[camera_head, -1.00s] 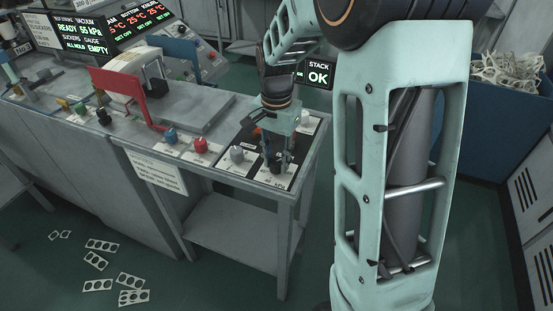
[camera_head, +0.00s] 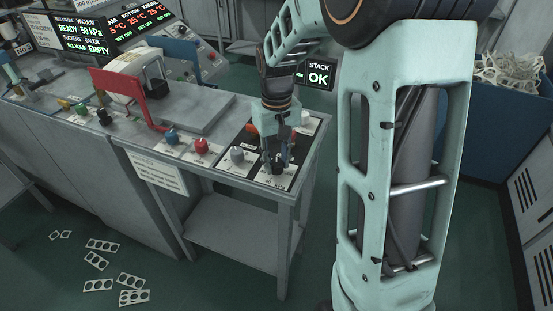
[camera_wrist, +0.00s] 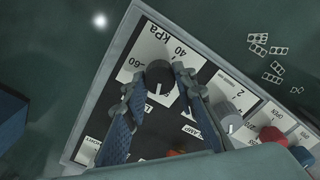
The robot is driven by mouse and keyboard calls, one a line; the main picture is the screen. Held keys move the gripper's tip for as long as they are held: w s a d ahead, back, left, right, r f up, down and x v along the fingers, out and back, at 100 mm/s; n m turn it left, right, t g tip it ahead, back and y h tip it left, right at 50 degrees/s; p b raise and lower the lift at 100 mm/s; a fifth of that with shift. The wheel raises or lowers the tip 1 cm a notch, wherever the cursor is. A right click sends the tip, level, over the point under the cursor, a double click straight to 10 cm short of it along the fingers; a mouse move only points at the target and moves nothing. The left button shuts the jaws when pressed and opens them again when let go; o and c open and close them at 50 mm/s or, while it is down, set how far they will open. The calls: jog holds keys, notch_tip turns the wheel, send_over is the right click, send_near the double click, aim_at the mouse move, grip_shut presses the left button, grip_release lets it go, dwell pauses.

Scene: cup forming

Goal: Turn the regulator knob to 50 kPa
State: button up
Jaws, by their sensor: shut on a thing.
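The black regulator knob (camera_wrist: 158,73) sits on the dark panel at the table's near right corner, beside a dial printed 40, 60 and kPa. A white mark on its side shows in the wrist view. My gripper (camera_head: 276,160) points down with one finger on each side of the knob (camera_head: 278,170), shut on it; the fingers also show in the wrist view (camera_wrist: 159,83). The vacuum display (camera_head: 80,38) at the upper left reads READY 50 kPa.
A grey knob (camera_head: 237,154) and a red knob (camera_head: 201,146) stand left of my gripper. A red bracket (camera_head: 120,88) rises from the table further left. A screen (camera_head: 318,75) behind reads STACK OK. A blue bin (camera_head: 472,130) stands at right.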

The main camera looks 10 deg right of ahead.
aim_at(277, 162)
jog(key=shift+n, duration=2.2)
jog(key=o, duration=1.2)
jog(key=shift+c, duration=0.2)
jog(key=shift+r, duration=0.1)
notch_tip(277, 162, up, 12)
